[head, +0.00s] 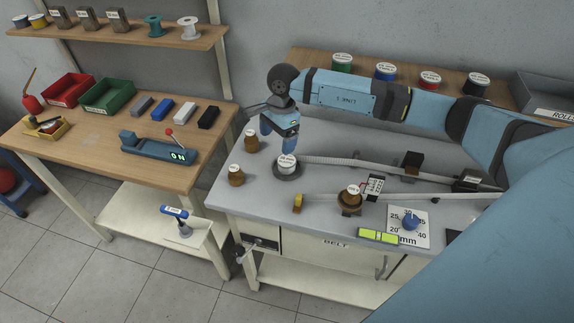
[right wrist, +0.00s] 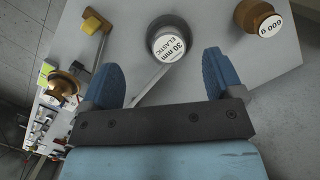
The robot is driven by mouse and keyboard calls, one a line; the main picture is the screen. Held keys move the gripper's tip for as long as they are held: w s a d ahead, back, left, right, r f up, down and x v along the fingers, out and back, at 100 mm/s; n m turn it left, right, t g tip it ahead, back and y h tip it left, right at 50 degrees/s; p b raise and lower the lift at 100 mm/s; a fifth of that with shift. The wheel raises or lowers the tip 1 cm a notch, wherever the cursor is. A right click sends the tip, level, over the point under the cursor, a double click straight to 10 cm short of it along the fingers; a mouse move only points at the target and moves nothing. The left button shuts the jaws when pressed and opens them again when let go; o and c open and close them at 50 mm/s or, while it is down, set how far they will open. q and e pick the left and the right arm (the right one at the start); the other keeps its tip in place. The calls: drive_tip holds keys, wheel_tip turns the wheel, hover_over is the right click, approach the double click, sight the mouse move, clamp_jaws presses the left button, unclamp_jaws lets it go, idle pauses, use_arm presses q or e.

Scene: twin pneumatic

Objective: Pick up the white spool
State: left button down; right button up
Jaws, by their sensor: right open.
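A white spool (head: 287,163) with a round white top label stands upright on a dark round base on the grey bench. In the right wrist view this spool (right wrist: 168,38) reads "30 mm ELASTIC". It lies just ahead of and between the fingers in the picture, apart from them. My right gripper (head: 278,142) is just above the spool, fingers pointing down. In its wrist view the right gripper (right wrist: 162,76) is open and empty, its two blue fingers spread wide. My left gripper is not in view.
Brown weights (head: 251,140) (head: 236,176) stand left of the spool; one weight (right wrist: 262,18) reads "600 g". A belt track (head: 400,197) and another brown weight (head: 350,196) lie to the right. Another white spool (head: 189,30) sits on the shelf. Coloured spools (head: 385,72) line the back.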

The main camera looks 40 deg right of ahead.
drive_tip(key=w+d+r+h, duration=0.1)
drive_tip(key=d+h, duration=0.1)
drive_tip(key=d, duration=0.2)
drive_tip(key=p, duration=0.2)
hover_over(287, 160)
wheel_tip(287, 160, down, 7)
drive_tip(key=shift+w+r, duration=0.1)
drive_tip(key=shift+w, duration=0.05)
drive_tip(key=shift+f, duration=0.65)
drive_tip(key=f+p, duration=0.1)
drive_tip(key=f, duration=0.3)
drive_tip(key=shift+s+f, duration=0.1)
drive_tip(key=shift+s, duration=0.1)
drive_tip(key=shift+f, duration=0.45)
drive_tip(key=c, duration=1)
